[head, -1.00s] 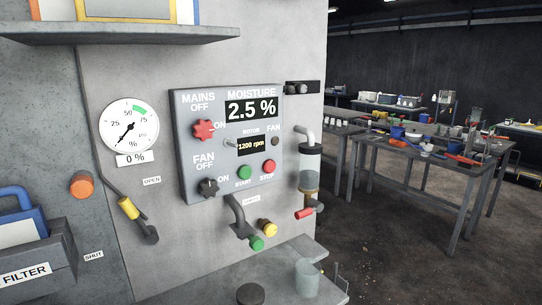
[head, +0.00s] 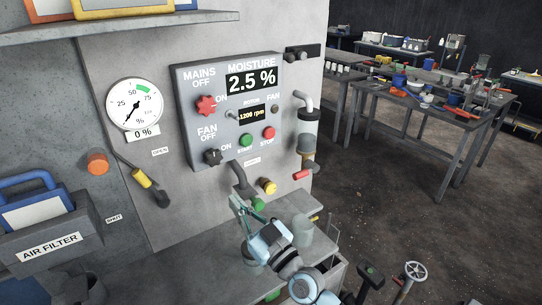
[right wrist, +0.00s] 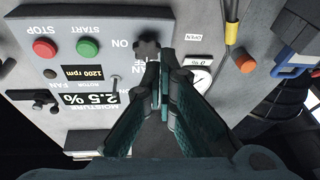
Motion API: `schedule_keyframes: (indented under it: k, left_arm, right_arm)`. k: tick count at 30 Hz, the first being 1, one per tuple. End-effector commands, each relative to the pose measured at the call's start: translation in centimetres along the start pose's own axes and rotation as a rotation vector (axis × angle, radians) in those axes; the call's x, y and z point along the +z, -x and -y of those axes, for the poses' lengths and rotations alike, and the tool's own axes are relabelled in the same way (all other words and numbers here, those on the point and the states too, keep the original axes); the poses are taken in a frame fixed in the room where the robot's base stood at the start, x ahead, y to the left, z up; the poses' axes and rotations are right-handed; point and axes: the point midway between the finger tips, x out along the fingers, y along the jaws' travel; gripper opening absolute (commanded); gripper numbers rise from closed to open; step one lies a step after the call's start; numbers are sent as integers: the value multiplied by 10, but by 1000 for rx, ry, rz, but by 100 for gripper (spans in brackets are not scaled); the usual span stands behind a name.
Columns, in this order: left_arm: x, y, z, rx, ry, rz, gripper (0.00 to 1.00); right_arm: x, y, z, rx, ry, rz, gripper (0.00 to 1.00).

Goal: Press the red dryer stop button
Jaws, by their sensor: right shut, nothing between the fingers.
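The red stop button (head: 269,132) is on the grey control panel (head: 184,107), right of the green start button (head: 246,140). My right gripper (head: 238,202) comes up from the bottom, below the panel in the head view. It is shut and empty, apart from the buttons. In the right wrist view, which shows the panel upside down, the stop button (right wrist: 44,49) is at upper left and the start button (right wrist: 89,47) beside it. The shut fingertips (right wrist: 161,66) appear near the black fan knob (right wrist: 148,47). My left gripper is not in view.
The panel reads moisture 2.5 % and 1200 rpm. Workbenches stand farther off at the right.

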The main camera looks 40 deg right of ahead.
Motion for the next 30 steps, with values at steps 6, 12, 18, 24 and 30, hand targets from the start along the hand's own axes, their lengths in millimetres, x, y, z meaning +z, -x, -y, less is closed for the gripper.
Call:
schedule_keyframes:
  k: [6,12,18,24,30]
  left_arm:
    - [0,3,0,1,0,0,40]
    - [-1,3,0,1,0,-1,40]
    - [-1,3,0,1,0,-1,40]
    - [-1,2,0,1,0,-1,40]
    - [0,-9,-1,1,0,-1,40]
  right_arm:
    - [-54,-17,-119,453,-6,-236,0]
    - [-57,-6,-175,704,-16,-255,0]
    - [-56,-3,-180,730,-18,-253,0]
    - [-56,-5,-180,728,-18,-254,0]
    - [-49,-19,-182,729,-18,-255,0]
